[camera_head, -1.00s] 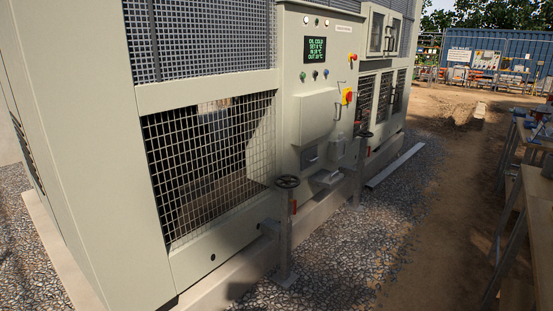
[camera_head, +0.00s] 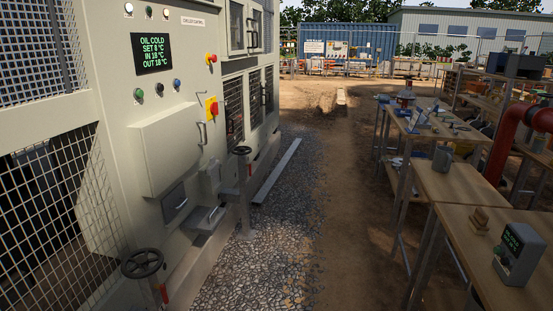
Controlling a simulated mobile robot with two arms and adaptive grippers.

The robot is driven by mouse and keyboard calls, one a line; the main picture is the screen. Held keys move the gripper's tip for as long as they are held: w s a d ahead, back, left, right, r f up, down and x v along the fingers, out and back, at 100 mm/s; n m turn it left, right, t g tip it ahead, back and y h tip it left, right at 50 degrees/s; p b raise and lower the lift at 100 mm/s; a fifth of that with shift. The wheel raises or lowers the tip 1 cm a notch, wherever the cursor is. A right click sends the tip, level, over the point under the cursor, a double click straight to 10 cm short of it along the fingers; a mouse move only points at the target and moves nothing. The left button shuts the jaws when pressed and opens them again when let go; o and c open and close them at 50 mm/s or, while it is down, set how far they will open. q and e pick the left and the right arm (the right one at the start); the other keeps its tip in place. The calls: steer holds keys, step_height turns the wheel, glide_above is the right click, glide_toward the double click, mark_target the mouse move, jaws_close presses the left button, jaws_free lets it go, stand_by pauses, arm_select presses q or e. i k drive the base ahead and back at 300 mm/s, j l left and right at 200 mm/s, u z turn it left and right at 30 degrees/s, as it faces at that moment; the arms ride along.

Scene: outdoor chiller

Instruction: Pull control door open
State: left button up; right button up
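The chiller's pale control panel (camera_head: 135,105) stands at the left, with a lit green display reading OIL COLD, lamps and knobs. A small windowed door (camera_head: 237,25) with a dark handle is set high, to the right of the panel, and looks shut. Below it are dark grille doors (camera_head: 234,105) with handles, which also look shut. A protruding sloped cover (camera_head: 170,150) sits under the display, above a small handled drawer-like part (camera_head: 175,202). I cannot tell which of these is the control door. Neither of my grippers is in view.
A red and yellow switch (camera_head: 212,108) is on the panel. Black handwheels (camera_head: 142,263) on posts stand in front of the chiller. A gravel strip and a bare dirt path (camera_head: 335,190) run forward. Wooden workbenches (camera_head: 450,182) line the right side; a grey meter box (camera_head: 517,254) stands on one.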

mark_target(172, 143)
steer(key=i+l+u, duration=0.2)
steer(key=i, duration=0.3)
steer(key=i+l+u, duration=0.15)
steer(key=i, duration=0.3)
